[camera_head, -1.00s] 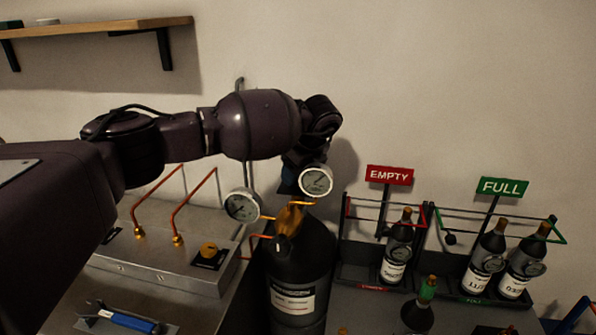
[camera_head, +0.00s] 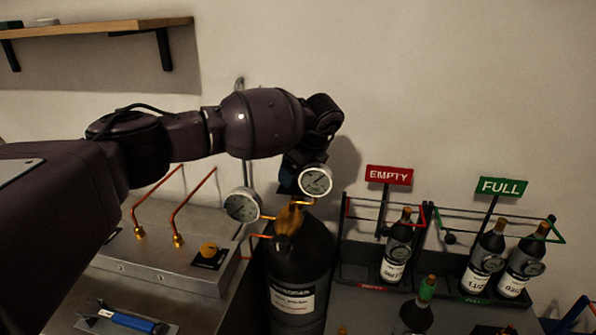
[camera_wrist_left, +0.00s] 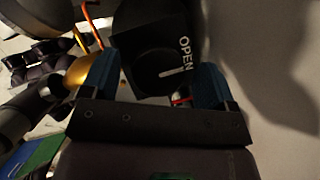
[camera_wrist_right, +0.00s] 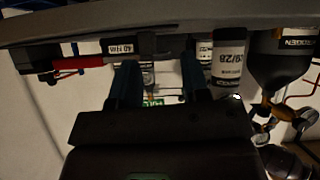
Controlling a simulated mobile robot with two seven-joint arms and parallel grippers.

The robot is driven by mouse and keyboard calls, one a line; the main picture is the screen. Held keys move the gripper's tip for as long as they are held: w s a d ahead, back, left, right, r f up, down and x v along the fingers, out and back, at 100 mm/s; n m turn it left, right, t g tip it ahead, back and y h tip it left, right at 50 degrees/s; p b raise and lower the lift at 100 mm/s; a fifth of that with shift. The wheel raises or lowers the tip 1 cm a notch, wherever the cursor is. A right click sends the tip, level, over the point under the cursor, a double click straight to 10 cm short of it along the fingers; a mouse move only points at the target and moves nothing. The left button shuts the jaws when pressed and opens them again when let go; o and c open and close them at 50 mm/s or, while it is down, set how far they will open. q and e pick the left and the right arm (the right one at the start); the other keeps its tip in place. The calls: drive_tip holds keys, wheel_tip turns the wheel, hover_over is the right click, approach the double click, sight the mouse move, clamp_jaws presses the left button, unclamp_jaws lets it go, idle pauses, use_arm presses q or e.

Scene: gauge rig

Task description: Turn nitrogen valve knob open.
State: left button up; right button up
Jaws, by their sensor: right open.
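The nitrogen cylinder (camera_head: 300,255) is dark, with a white label, a brass valve (camera_head: 290,217) and two round dial gauges on top. My left gripper (camera_head: 291,180) reaches down behind the right gauge (camera_head: 316,181), which hides its fingertips in the head view. In the left wrist view, my left gripper's blue fingers (camera_wrist_left: 155,75) are spread to either side of a dark knob (camera_wrist_left: 157,72) beside the word OPEN and a white mark. Contact with the knob is not clear. My right gripper (camera_wrist_right: 160,75) is open, with nothing between its fingers.
A rack with EMPTY (camera_head: 389,175) and FULL (camera_head: 502,187) signs holds several dark bottles on the right. A wooden shelf (camera_head: 100,27) is on the wall.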

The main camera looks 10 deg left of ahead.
drive_tip(key=shift+w+r, duration=0.15)
drive_tip(key=shift+w, duration=0.2)
use_arm(q)
drive_tip(key=shift+d+r, duration=0.1)
drive_tip(key=shift+r, duration=0.05)
drive_tip(key=v, duration=1)
drive_tip(key=shift+r+b, duration=0.2)
drive_tip(key=shift+b, duration=0.15)
use_arm(e)
drive_tip(key=shift+s+f, duration=0.45)
drive_tip(key=shift+f, duration=0.15)
drive_tip(key=shift+w+r, duration=0.1)
drive_tip(key=shift+w, duration=0.1)
